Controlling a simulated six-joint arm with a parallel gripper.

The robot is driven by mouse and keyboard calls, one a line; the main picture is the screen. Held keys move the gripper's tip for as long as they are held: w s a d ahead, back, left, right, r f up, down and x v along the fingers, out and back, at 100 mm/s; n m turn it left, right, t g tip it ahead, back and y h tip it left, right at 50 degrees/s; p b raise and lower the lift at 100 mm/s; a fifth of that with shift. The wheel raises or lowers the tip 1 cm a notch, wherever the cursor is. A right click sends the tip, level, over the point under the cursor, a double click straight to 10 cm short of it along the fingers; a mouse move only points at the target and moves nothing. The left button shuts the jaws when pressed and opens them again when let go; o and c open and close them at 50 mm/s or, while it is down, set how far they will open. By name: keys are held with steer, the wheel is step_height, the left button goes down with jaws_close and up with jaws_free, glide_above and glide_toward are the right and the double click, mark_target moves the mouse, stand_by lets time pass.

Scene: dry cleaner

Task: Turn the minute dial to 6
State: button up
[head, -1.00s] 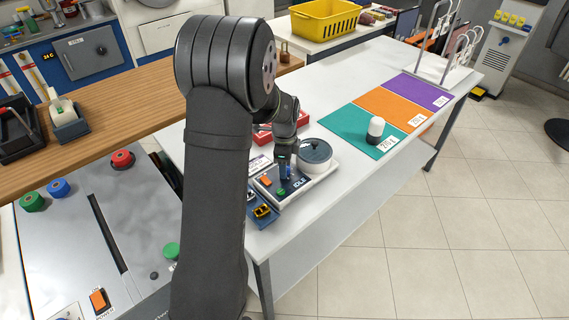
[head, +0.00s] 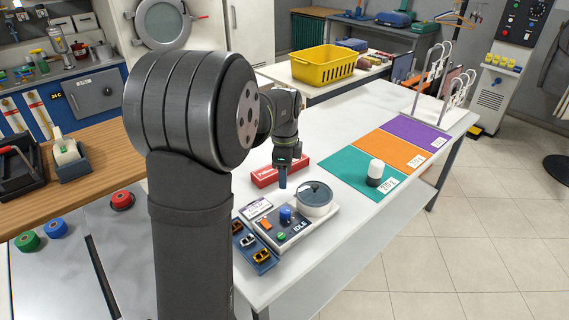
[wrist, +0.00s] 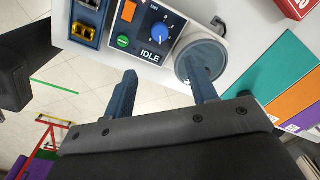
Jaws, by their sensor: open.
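The minute dial is a blue knob (head: 286,214) on the grey control panel of a small machine (head: 297,238). In the wrist view the dial (wrist: 160,32) stands on a dark blue face with white marks; I cannot read its setting surely. Beside it are an orange switch (wrist: 129,11), a green button (wrist: 123,41) and a display reading IDLE (wrist: 150,57). My gripper (head: 282,180) is open and empty, raised above the machine and clear of the dial. In the wrist view its two blue fingers (wrist: 161,66) point toward the machine, spread apart.
A round lidded pot (head: 315,198) sits on the machine, right of the dial. A red box (head: 279,172) lies behind it. A blue tray (head: 252,250) with small clips stands at the left.

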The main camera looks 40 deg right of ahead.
mark_target(285, 210)
steer(key=shift+r, duration=1.55)
steer(key=shift+f, duration=0.1)
steer(key=f, duration=1.7)
steer(key=shift+w+d+f, duration=0.15)
steer(key=shift+d+f, duration=0.05)
steer(key=shift+r, duration=0.1)
